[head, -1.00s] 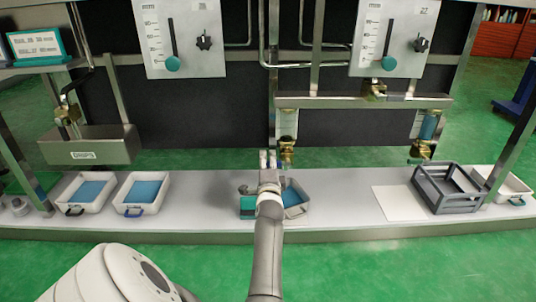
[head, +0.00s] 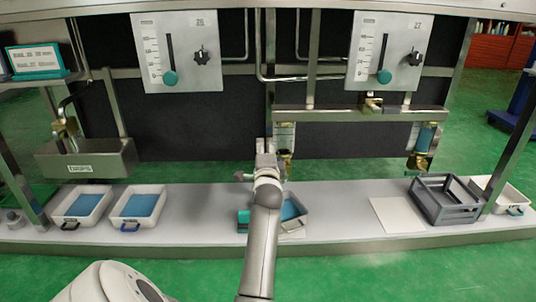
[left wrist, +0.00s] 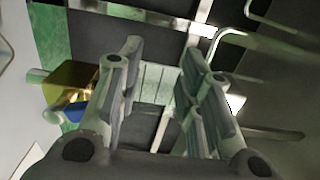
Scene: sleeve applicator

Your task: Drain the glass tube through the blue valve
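A glass tube (head: 285,136) hangs from the frame at the middle, with a brass valve (head: 287,166) at its lower end. My left gripper (head: 265,147) is just left of the tube and valve and hides part of them. In the left wrist view the gripper (left wrist: 163,75) is open, with nothing between its fingers. A brass fitting (left wrist: 70,85) with a blue part (left wrist: 74,112) lies left of the fingers there. A second glass tube (head: 427,138), which looks blue, hangs at the right above another brass valve (head: 417,162). My right gripper is not in view.
A tray (head: 292,210) with blue content stands under the middle tube, partly behind my arm. Two white trays (head: 82,205) (head: 138,206) stand left; a grey crate (head: 446,200) stands right. Two gauge panels (head: 180,50) (head: 390,50) hang above. A steel trough (head: 86,160) is at left.

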